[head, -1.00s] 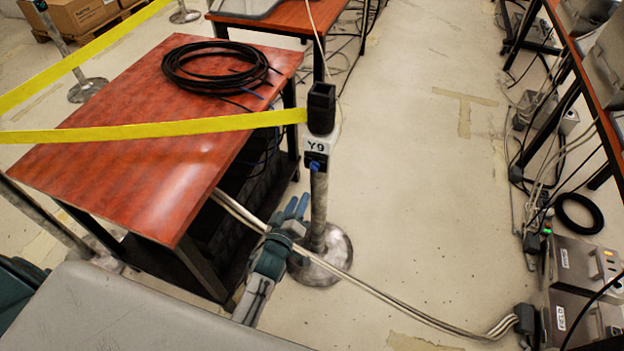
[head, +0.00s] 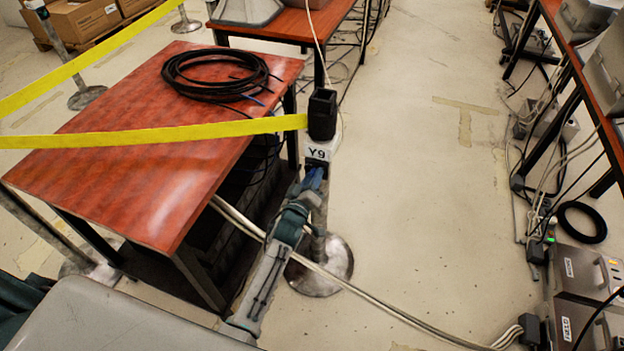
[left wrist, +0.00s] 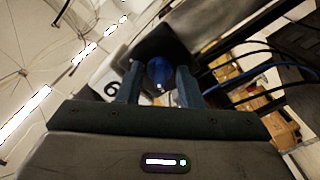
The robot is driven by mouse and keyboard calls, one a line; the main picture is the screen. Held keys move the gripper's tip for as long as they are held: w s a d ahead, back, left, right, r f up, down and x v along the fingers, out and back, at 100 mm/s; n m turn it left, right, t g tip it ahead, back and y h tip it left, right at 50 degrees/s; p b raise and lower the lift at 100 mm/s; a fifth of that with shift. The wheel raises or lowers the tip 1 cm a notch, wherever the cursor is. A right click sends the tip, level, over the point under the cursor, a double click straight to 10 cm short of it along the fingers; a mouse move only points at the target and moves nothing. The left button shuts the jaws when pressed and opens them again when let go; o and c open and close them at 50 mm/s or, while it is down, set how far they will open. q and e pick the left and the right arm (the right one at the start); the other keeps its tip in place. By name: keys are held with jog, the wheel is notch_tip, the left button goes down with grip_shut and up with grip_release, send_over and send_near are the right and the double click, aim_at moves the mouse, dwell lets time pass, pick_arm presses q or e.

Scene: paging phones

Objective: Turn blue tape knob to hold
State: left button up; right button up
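The blue knob (left wrist: 159,72) sits on the dark face of the post head, between my left fingers in the left wrist view. The post (head: 322,118) has a black top, a white label (head: 318,154) reading Y9 and a round metal base (head: 328,270). A yellow tape (head: 170,133) runs left from its top. My left gripper (left wrist: 160,84) is open, with one finger on each side of the knob and narrow gaps showing. In the head view my left gripper (head: 312,181) reaches up to just below the label and mostly hides the knob. My right gripper is not in view.
A red-brown table (head: 150,180) with a coiled black cable (head: 215,75) stands left of the post. Pale cables (head: 400,314) cross the floor past the post's base. Grey boxes (head: 585,275) stand at the right.

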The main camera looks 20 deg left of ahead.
pick_arm(q)
jog(key=c, duration=0.6)
jog(key=shift+c, duration=0.2)
jog(key=shift+m, duration=0.3)
jog(key=shift+m+b, duration=0.5)
jog(key=shift+m, duration=8.2)
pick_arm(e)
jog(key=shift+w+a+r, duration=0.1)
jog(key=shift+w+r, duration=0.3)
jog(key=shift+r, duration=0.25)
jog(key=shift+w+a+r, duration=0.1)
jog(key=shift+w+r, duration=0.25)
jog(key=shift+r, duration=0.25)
